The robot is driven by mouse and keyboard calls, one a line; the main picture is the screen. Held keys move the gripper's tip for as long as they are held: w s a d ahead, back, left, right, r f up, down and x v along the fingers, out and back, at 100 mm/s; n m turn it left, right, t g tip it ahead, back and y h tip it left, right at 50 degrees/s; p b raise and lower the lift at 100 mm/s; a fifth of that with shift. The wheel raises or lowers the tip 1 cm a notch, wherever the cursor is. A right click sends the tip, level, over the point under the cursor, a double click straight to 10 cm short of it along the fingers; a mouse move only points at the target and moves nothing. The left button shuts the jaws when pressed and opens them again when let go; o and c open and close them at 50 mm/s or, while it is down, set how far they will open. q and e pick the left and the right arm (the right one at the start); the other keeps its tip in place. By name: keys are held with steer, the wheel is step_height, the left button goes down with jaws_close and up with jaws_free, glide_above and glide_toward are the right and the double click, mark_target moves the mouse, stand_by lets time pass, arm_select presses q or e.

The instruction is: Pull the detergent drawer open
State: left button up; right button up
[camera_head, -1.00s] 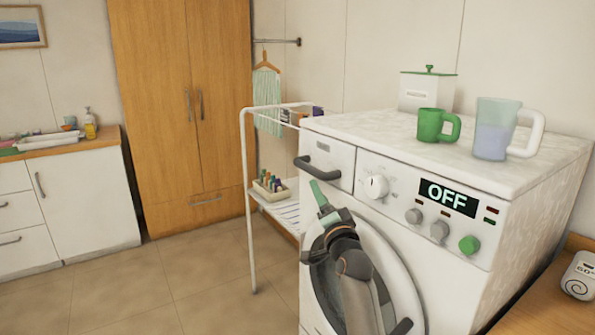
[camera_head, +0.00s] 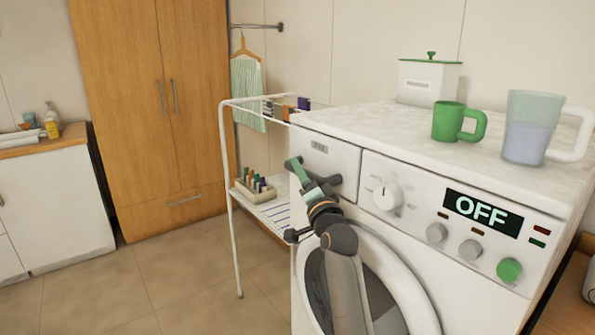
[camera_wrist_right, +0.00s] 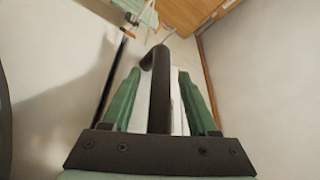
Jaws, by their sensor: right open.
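The detergent drawer (camera_head: 336,158) is the white panel at the upper left of the washing machine's front, and it looks flush with the front. Its dark bar handle (camera_head: 325,183) is partly hidden by my right gripper (camera_head: 303,173) in the head view. In the right wrist view the handle (camera_wrist_right: 160,88) runs between the two green fingers of my right gripper (camera_wrist_right: 163,100). The fingers stand apart on either side of the bar, with a gap showing on each side. My left gripper is not in view.
The washing machine (camera_head: 400,285) has a round door below my right arm and a dial (camera_head: 386,194) beside the drawer. A green mug (camera_head: 448,121) and a measuring jug (camera_head: 530,130) stand on top. A white rack (camera_head: 230,190) stands to the left, with open floor before it.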

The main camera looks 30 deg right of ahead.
steer(key=shift+r, duration=0.1)
jaws_close()
stand_by(0.5)
stand_by(1.0)
